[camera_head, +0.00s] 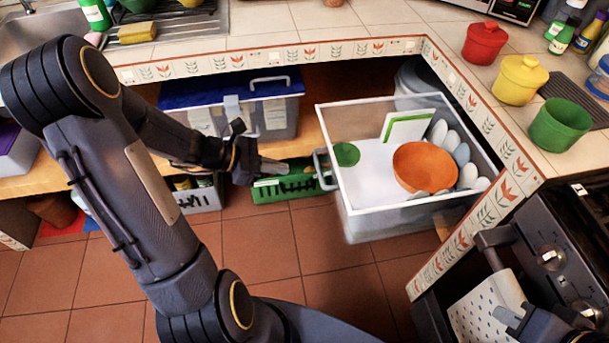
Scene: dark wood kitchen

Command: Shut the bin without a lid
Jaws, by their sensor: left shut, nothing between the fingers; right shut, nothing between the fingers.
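The bin without a lid (345,205) is a translucent white-rimmed container, pulled out past the shelf edge over the floor. An orange bowl (425,165), several pale egg-shaped items and a white-and-green board (408,126) are inside. Its grey front handle (321,170) faces left toward my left gripper. My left gripper (276,166) is shut and empty, a short gap left of that handle. My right gripper (510,319) shows only in part at the lower right, shut and empty, away from the bin.
A bin with a blue lid (232,91) stands on the wooden shelf to the left. A green crate (290,188) is below, near my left gripper. The tiled counter edge (270,60) overhangs the shelf. The black stove (550,235) is at the right.

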